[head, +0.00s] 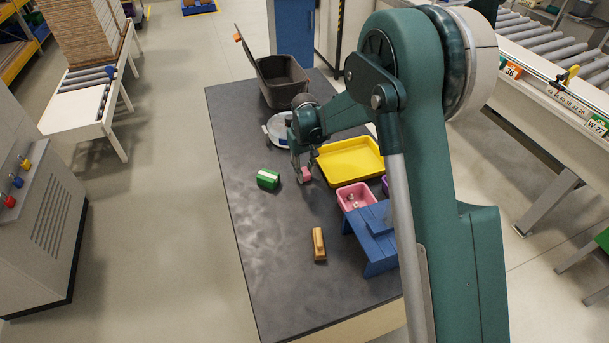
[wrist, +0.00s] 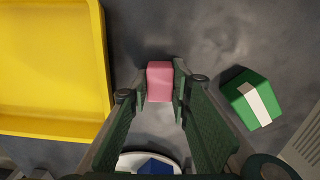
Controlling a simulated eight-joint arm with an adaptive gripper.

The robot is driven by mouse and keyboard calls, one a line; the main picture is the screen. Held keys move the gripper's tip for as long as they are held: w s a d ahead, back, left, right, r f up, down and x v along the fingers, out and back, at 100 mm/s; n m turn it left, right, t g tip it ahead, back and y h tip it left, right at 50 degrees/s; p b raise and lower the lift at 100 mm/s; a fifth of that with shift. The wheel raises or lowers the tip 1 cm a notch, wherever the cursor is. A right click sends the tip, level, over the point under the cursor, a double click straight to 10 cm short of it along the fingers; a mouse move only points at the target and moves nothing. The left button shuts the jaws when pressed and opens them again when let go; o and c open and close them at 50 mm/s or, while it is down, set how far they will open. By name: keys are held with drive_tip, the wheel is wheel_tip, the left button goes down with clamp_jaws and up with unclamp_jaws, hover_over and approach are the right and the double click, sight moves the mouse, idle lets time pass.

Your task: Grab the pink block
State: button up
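The pink block (wrist: 160,82) sits between the two fingertips of my gripper (wrist: 161,88) in the wrist view. The fingertips lie against its left and right sides, with no clear gap seen. In the head view, the pink block (head: 306,173) shows at the lower end of my gripper (head: 302,168), over the dark table (head: 262,235), left of the yellow tray. I cannot tell whether it touches the table.
A green block with a white band (head: 268,179) lies left of my gripper. The yellow tray (head: 350,160) is close on the right. A pink bin (head: 355,196), blue stand (head: 372,240), wooden piece (head: 319,244), white round dish (head: 277,129) and grey bin (head: 284,82) also stand here.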

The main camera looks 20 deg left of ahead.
sight(305, 171)
drive_tip(key=shift+r, duration=0.1)
drive_tip(key=shift+c, duration=0.3)
wheel_tip(305, 171, up, 10)
drive_tip(key=shift+f+p, duration=0.1)
drive_tip(key=shift+p, duration=0.35)
idle(0.7)
